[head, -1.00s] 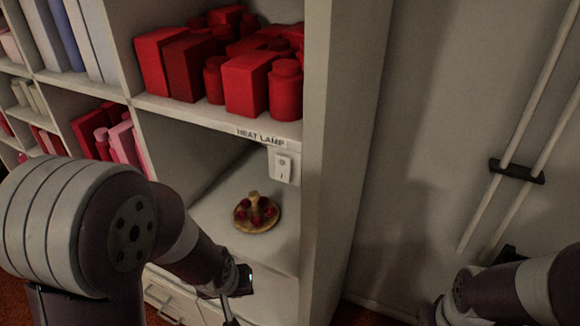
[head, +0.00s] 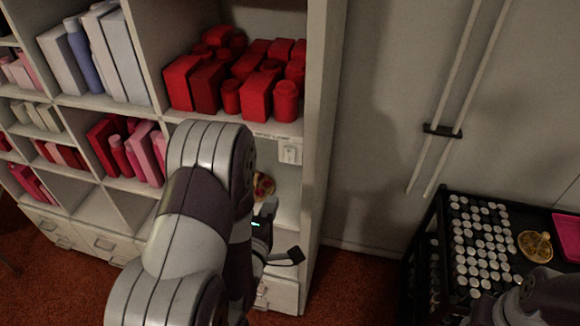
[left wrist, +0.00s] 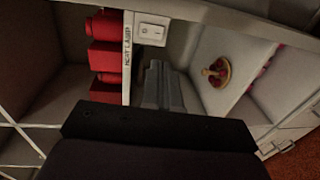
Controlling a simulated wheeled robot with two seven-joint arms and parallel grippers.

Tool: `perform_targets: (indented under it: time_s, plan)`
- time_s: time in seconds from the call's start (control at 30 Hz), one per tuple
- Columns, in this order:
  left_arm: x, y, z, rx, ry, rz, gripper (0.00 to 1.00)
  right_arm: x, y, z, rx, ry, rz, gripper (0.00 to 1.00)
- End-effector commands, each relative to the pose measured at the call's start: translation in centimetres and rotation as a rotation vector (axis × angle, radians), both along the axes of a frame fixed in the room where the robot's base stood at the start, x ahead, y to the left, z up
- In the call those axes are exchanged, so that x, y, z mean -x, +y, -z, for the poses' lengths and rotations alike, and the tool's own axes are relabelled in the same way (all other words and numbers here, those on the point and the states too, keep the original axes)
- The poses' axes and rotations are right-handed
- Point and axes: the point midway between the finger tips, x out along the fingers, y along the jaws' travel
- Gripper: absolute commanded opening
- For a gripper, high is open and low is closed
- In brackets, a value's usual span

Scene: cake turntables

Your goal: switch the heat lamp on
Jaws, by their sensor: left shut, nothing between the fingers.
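The heat lamp switch (head: 290,152) is a white rocker on the shelf's right upright, below the red boxes. It also shows in the left wrist view (left wrist: 151,30), beside the HEAT LAMP label (left wrist: 127,52). I cannot tell which way the rocker is set, and no lamp itself shows. My left gripper (head: 268,207) is below the switch, partly hidden by my arm. In the left wrist view its grey fingers (left wrist: 160,68) are shut and empty, pointing towards the switch with a gap between. My right gripper is out of view; only its arm shows at lower right.
A round dish with red pieces (left wrist: 215,72) stands in the compartment under the switch. Red boxes and jars (head: 232,82) fill the shelf above. A black trolley (head: 438,235) with many white-topped jars and a pink tray (head: 568,235) stands right. Red carpet lies between.

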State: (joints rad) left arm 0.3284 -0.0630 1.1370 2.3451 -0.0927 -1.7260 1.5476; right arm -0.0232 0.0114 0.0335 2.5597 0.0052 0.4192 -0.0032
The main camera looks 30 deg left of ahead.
Motion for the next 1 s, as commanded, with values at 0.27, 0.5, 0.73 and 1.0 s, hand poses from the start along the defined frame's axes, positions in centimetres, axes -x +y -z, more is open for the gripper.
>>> perform_targets:
  time_s: [0.27,0.5,0.73,1.0]
  plan:
    - [-3.4,0.8,0.1,-0.002,-0.001,0.001,0.0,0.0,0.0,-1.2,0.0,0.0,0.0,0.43]
    - [-8.5,2.0,0.8,-0.003,0.002,0.0,0.0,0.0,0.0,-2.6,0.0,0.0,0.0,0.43]
    - [-12.2,2.9,1.3,-0.002,0.0,0.0,0.0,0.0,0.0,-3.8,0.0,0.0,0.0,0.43]
    - [-13.5,3.2,1.7,-0.002,0.001,0.0,0.0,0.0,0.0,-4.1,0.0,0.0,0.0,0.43]
